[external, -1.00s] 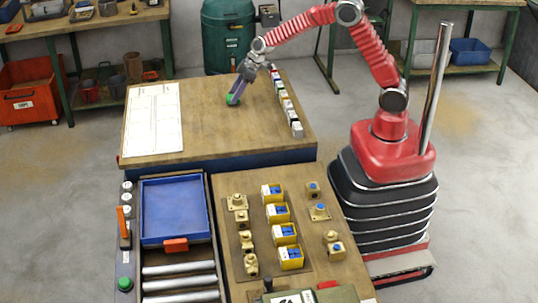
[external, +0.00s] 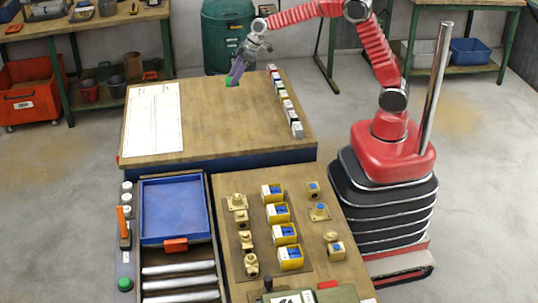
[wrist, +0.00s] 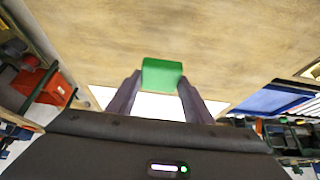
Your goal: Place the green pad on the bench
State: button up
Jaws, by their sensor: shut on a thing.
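The green pad (external: 230,83) shows as a small green patch at the tips of my gripper (external: 235,75), over the far part of the wooden bench top (external: 220,120). In the wrist view, the green pad (wrist: 161,74) sits between the tips of the two dark fingers of my gripper (wrist: 158,92), which is shut on it. Bare wood of the bench (wrist: 205,30) shows beyond the pad. I cannot tell the exact gap between pad and wood.
A white sheet (external: 153,118) lies on the bench's left side. A row of small boxes (external: 284,97) lines its right edge. The middle of the bench is clear. A blue tray (external: 176,210) and a nearer table (external: 225,285) with brass parts stand in front.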

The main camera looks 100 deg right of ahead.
dwell(0.7)
jog(key=w+a+f+n+g+y, duration=0.1)
jog(key=w+a+f+n, duration=0.15)
jog(key=a, duration=1.35)
jog(key=w+a+f+n+y, duration=0.1)
jog(key=a+n+y, duration=0.15)
jog(key=a, duration=1.45)
jog(key=w+a+f+n+g+y, duration=0.1)
jog(key=a+f+n, duration=0.15)
jog(key=a, duration=1.35)
jog(key=s+a+f+n+g, duration=0.1)
jog(key=s+a+n, duration=0.3)
jog(key=a, duration=0.8)
jog(key=s+a+n, duration=0.1)
jog(key=s+a, duration=0.5)
jog(key=a, duration=0.6)
jog(key=s+a+n+g+y, duration=0.1)
jog(key=s+a+n+g, duration=0.2)
jog(key=s+a, duration=1.5)
jog(key=a+n, duration=0.2)
jog(key=a, duration=0.1)
jog(key=shift+s+f, duration=0.3)
jog(key=shift+f, duration=0.1)
jog(key=shift+n+y, duration=0.25)
